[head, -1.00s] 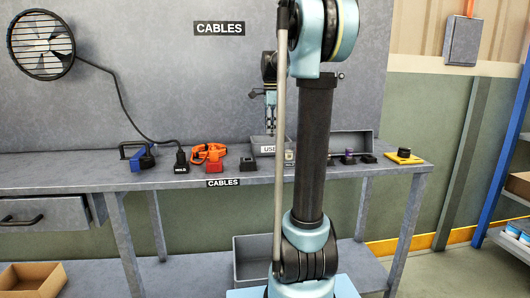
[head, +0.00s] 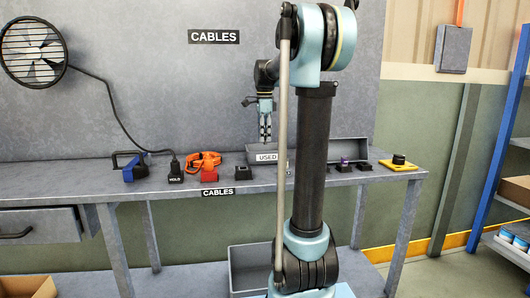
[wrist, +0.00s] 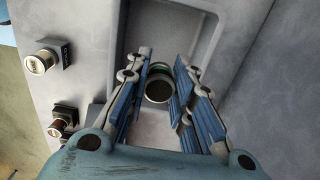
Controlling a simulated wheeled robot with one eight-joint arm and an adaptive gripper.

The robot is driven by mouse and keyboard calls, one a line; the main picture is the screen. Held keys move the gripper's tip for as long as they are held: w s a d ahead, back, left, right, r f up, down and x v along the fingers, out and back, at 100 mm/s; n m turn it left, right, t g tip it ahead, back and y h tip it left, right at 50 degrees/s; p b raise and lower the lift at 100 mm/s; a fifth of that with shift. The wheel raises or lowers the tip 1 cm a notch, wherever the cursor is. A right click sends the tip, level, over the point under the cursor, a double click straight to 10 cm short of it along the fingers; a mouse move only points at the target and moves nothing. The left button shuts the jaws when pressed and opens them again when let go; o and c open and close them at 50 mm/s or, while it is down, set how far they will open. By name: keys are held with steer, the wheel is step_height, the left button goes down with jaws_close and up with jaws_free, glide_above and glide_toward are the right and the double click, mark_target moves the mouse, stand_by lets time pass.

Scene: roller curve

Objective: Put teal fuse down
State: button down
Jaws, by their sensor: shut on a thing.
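My gripper (wrist: 160,88) is shut on the teal fuse (wrist: 158,88), a short cylinder with a dark round end and a teal rim, held between the blue fingers in the wrist view. In the head view my gripper (head: 265,139) points down at the left part of the grey tray labelled USED (head: 340,151). The fuse is too small to make out there. In the wrist view the tray's floor and walls (wrist: 206,45) lie behind the fingers. Whether the fuse touches the floor I cannot tell.
Small dark blocks, one with a purple fuse (head: 345,162), stand in front of the tray. A yellow plate with a black knob (head: 398,163) is at the right.

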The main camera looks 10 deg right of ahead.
steer(key=shift+f, duration=2.75)
steer(key=shift+f, duration=0.4)
steer(key=c, duration=1.4)
jaws_free()
step_height(320, 180, up, 13)
steer(key=shift+f, duration=0.1)
steer(key=shift+s, duration=0.1)
